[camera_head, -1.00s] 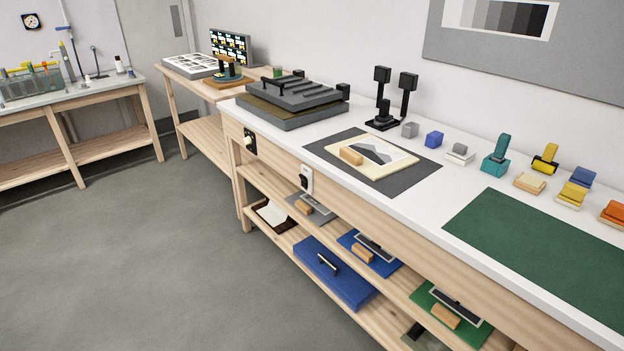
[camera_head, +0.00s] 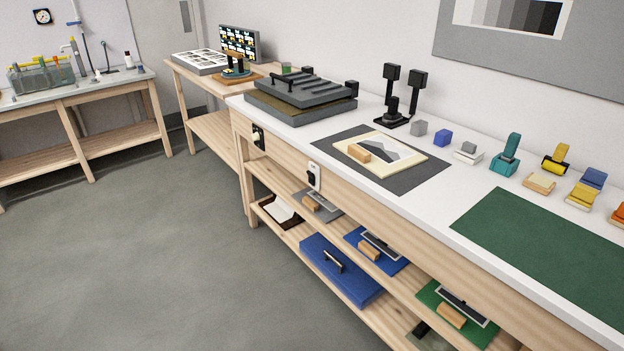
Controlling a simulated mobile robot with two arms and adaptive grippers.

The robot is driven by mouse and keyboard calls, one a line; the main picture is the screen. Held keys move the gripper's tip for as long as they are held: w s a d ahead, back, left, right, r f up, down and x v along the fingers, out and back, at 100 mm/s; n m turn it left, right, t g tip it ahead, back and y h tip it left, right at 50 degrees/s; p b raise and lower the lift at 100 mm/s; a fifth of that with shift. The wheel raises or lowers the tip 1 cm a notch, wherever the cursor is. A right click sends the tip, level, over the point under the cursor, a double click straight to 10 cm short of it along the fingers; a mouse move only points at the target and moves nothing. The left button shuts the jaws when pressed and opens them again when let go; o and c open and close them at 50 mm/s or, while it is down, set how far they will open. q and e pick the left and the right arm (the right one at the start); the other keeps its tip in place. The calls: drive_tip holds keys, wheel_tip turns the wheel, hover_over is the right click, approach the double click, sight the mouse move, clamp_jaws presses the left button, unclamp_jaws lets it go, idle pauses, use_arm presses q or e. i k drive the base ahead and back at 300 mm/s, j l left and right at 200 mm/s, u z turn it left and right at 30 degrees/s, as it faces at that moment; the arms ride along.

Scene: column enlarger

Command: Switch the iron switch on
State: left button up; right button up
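Two switch-like fittings sit on the wooden front edge of the long white-topped bench. One is a black plate with a cream knob (camera_head: 257,137), below the grey press. The other is a white plate with a black rocker or lever (camera_head: 314,177), further right, below the dark mat. No label is readable, so I cannot tell which is the iron switch or how either is set. Neither of my grippers is in view.
A grey ribbed press (camera_head: 300,95), a dark mat (camera_head: 415,177) with a mounted print and a green mat (camera_head: 550,240) lie on the bench. Shelves below hold a blue case (camera_head: 340,272) and several boards. The grey floor (camera_head: 150,260) at left is clear.

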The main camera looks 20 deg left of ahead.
sight(311, 177)
drive_tip(key=i+j, duration=0.15)
drive_tip(key=j, duration=0.25)
drive_tip(key=i+j, duration=0.1)
drive_tip(key=j, duration=0.3)
drive_tip(key=i+j, duration=0.15)
drive_tip(key=j, duration=0.25)
drive_tip(key=i+j+u, duration=0.1)
drive_tip(key=j, duration=0.3)
drive_tip(key=i+j, duration=0.2)
drive_tip(key=j, duration=0.2)
drive_tip(key=i+j, duration=0.15)
drive_tip(key=j, duration=0.2)
drive_tip(key=i+j, duration=0.15)
drive_tip(key=j, duration=0.25)
